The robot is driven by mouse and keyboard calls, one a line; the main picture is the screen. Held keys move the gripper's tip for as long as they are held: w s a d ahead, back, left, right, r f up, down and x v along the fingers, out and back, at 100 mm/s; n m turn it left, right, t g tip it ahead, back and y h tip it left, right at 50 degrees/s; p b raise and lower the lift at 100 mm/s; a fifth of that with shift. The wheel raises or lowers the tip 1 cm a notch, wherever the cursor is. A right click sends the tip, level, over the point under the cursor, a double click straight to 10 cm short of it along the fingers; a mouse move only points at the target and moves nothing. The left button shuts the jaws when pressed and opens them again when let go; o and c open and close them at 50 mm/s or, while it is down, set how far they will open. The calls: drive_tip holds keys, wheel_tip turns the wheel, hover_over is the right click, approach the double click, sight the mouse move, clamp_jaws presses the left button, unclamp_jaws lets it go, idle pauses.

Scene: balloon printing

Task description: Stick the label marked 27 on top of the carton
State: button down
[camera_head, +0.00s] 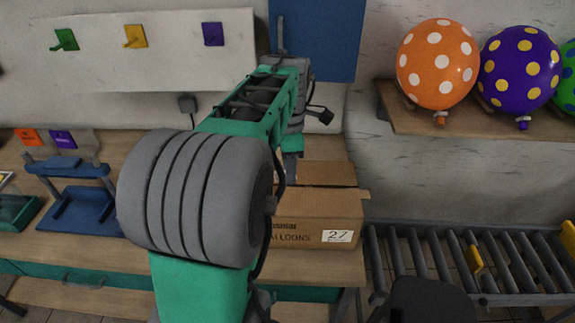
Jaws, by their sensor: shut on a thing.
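The brown carton (315,208) stands on the wooden table, with its top flaps showing and "BALLOONS" printed on its front. A white patch marked 27 (338,236) is on the lower right of the carton's front face. My gripper (291,166) points down over the left part of the carton's top. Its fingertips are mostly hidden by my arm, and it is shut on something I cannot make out. No separate label shows on the visible part of the carton's top. My arm hides the carton's left side.
A blue stand (75,190) is on the table (100,146) at left, with orange and purple cards behind it. A roller conveyor (470,255) is at right. Orange and purple dotted balloons (438,64) sit on a shelf (480,121). Coloured hooks (135,37) are on the wall.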

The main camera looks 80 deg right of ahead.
sight(288, 199)
drive_tip(key=shift+w+f+b, duration=0.1)
drive_tip(key=shift+f+b, duration=2.7)
drive_tip(key=shift+f, duration=1.35)
drive_tip(key=c, duration=0.9)
unclamp_jaws()
wheel_tip(288, 199, up, 8)
drive_tip(key=p, duration=0.6)
drive_tip(key=shift+r, duration=0.15)
